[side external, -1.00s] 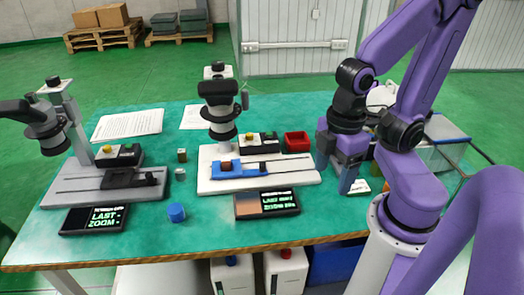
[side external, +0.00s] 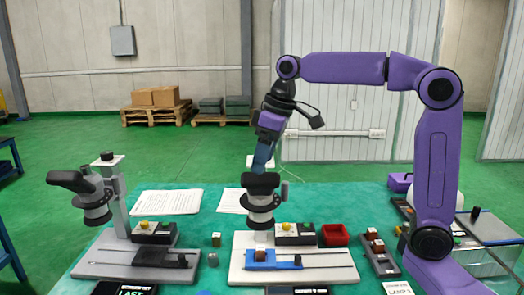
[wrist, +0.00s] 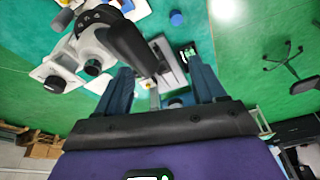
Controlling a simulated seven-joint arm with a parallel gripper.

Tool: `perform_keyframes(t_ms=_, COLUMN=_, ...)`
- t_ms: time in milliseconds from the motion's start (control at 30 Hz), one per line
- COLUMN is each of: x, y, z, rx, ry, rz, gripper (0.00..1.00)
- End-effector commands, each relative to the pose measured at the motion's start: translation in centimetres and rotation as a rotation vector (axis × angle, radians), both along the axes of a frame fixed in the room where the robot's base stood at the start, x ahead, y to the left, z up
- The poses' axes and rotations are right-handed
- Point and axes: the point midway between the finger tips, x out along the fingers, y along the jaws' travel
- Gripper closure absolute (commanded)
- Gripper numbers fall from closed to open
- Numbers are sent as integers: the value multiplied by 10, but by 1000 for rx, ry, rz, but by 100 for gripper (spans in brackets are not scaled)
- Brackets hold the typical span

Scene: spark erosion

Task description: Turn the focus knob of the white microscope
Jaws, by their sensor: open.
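The white microscope stands mid-table in the side view, with a white base (side external: 240,266), a black eyepiece head (side external: 260,184) and a small dark knob (side external: 285,189) at the head's right. In the wrist view its white body (wrist: 88,50) is at the upper left, with dark round knobs (wrist: 93,67) on it. Which one is the focus knob I cannot tell for sure. My gripper (side external: 262,165) is just above the head in the side view, pointing down; its fingers (wrist: 162,88) are open with nothing gripped. Whether they touch the microscope is unclear.
A grey microscope (side external: 95,205) stands at left. Near the white one are a black box with a yellow button (side external: 294,234), a red tray (side external: 335,235) and a blue slide stage (side external: 272,260). Paper sheets (side external: 166,202) lie behind. A small block (side external: 216,239) stands between the microscopes.

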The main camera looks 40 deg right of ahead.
Motion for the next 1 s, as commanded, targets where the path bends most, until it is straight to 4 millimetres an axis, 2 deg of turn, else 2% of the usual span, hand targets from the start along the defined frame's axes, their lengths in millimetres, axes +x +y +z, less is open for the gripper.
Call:
perform_keyframes(t_ms=33, x=18, y=-12, z=8, rx=5, ry=-11, rz=-39, gripper=30)
perform_keyframes(t_ms=100, x=39, y=-29, z=18, rx=10, ry=-24, rz=-88, gripper=30)
perform_keyframes(t_ms=300, x=86, y=-88, z=46, rx=20, ry=-65, rz=-219, gripper=30)
perform_keyframes(t_ms=500, x=111, y=-149, z=67, rx=18, ry=-103, rz=-330, gripper=30)
perform_keyframes(t_ms=600, x=115, y=-170, z=73, rx=15, ry=-115, rz=-365, gripper=30)
perform_keyframes(t_ms=800, x=118, y=-186, z=76, rx=14, ry=-124, rz=-392, gripper=30)
perform_keyframes(t_ms=1000, x=125, y=-185, z=59, rx=14, ry=-121, rz=-391, gripper=30)
